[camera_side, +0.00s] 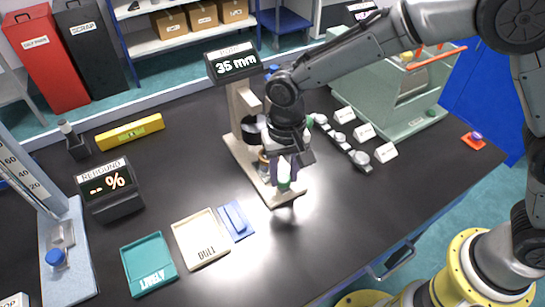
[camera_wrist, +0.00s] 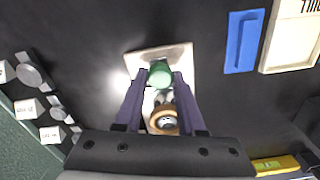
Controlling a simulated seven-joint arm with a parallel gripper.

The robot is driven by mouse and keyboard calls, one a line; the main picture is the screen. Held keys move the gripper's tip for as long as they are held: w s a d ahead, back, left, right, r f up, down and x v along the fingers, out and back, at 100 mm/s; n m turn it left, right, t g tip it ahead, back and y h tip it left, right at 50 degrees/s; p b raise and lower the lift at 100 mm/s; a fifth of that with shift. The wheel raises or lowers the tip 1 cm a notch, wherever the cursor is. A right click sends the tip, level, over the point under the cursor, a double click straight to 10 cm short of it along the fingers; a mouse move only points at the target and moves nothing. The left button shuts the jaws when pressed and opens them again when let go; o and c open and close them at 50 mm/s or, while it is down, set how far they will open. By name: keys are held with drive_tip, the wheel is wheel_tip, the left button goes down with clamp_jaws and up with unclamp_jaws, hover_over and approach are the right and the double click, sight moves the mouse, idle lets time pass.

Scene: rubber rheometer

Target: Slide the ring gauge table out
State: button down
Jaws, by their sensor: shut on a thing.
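The ring gauge is a beige stand (camera_side: 240,148) with a dark display reading 35 mm (camera_side: 233,63). Its flat beige base runs toward the front; the base's end also shows in the wrist view (camera_wrist: 137,62). A green knob (camera_side: 284,184) is at the front end of the base. My gripper (camera_side: 283,172) reaches down from above, its purple fingers shut on the green knob, which shows between the fingertips in the wrist view (camera_wrist: 160,74). A tan round part with a dark centre (camera_wrist: 163,120) sits just behind the knob, between the fingers. My gripper partly hides the sliding table.
A beige tray (camera_side: 181,231), a blue block (camera_side: 235,219) and a teal tray (camera_side: 129,252) lie in front left. Small round pieces with white labels (camera_side: 362,131) stand to the right. A rebound display (camera_side: 110,192) is left. The black table just before the base is clear.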

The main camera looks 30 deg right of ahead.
drive_tip(key=s, duration=0.5)
drive_tip(key=shift+s+r, duration=0.1)
drive_tip(key=shift+s, duration=0.05)
drive_tip(key=c, duration=0.5)
unclamp_jaws()
drive_tip(key=shift+r, duration=0.45)
wheel_tip(320, 180, up, 13)
drive_tip(key=shift+f, duration=0.1)
